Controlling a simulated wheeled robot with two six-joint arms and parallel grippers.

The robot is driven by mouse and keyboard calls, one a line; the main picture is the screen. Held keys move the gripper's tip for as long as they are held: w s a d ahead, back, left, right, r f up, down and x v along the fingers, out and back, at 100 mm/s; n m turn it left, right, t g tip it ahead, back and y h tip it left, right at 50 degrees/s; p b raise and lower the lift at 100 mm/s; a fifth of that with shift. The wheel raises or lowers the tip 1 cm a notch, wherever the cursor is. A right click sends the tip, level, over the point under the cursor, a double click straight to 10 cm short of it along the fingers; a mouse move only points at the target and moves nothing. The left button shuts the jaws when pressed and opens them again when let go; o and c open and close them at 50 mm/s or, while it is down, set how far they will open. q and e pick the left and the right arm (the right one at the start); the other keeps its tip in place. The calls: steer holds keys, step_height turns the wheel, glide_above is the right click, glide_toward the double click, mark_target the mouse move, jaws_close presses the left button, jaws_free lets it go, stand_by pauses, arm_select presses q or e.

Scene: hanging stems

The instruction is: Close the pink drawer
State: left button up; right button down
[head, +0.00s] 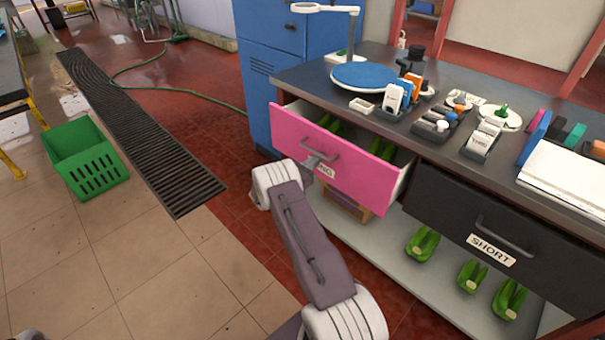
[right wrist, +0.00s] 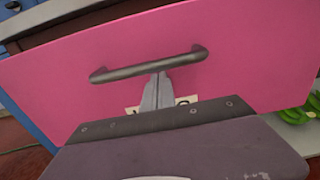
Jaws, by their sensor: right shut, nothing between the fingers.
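The pink drawer (head: 362,183) stands pulled out from the workbench in the head view, with green items inside it. Its front also fills much of the right wrist view (right wrist: 240,60). A dark bar handle (right wrist: 150,65) crosses the drawer front, above a partly hidden label. My right gripper (head: 313,162) is at the drawer front, by the handle. In the right wrist view its shut fingers (right wrist: 158,88) point at the pink front just below the handle. I cannot tell whether they touch it. My left gripper is not in view.
A black drawer (head: 445,205) labelled SHORT is shut, right of the pink one. A lower shelf (head: 390,247) holds several green items. The worktop (head: 310,75) carries tools and a blue disc (head: 365,77). A green crate (head: 95,175) stands on the floor at left; tiles between are clear.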

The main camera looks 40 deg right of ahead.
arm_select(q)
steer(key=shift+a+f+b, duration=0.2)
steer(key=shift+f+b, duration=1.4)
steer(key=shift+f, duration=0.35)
arm_select(e)
steer(key=shift+w+d+r, duration=0.15)
steer(key=shift+d, duration=1.85)
steer(key=shift+w+d+r, duration=0.15)
steer(key=shift+d, duration=1.85)
